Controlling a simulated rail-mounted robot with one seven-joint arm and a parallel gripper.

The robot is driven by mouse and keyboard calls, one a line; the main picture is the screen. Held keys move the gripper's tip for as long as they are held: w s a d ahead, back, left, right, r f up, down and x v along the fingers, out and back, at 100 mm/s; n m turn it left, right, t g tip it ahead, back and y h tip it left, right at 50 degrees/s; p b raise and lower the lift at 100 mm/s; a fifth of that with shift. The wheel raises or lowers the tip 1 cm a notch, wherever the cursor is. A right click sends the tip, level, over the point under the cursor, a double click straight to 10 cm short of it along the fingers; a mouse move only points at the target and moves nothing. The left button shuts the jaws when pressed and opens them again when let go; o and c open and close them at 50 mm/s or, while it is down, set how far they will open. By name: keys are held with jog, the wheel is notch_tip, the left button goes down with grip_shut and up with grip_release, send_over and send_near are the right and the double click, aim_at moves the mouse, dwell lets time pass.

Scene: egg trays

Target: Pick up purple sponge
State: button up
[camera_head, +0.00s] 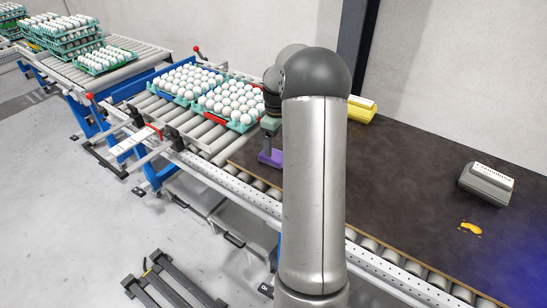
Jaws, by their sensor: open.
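The purple sponge (270,158) lies on the left end of the dark brown board, just left of my arm in the picture. My arm hides part of its right side. My gripper (268,144) points down right above the sponge, with its fingers at or very near it. It is open. The view is too small and partly blocked to tell whether the fingers touch the sponge.
Teal trays of white eggs (208,104) stand on the rollers just behind and left of my gripper. A yellow box (361,110) stands at the board's back edge.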

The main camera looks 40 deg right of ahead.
aim_at(273, 154)
jog(key=f, duration=0.4)
jog(key=shift+w+a, duration=0.3)
jog(key=shift+a, duration=0.05)
jog(key=shift+f+p, duration=0.3)
jog(key=shift+f, duration=0.2)
jog(key=c, duration=1.1)
jog(key=shift+r, duration=0.2)
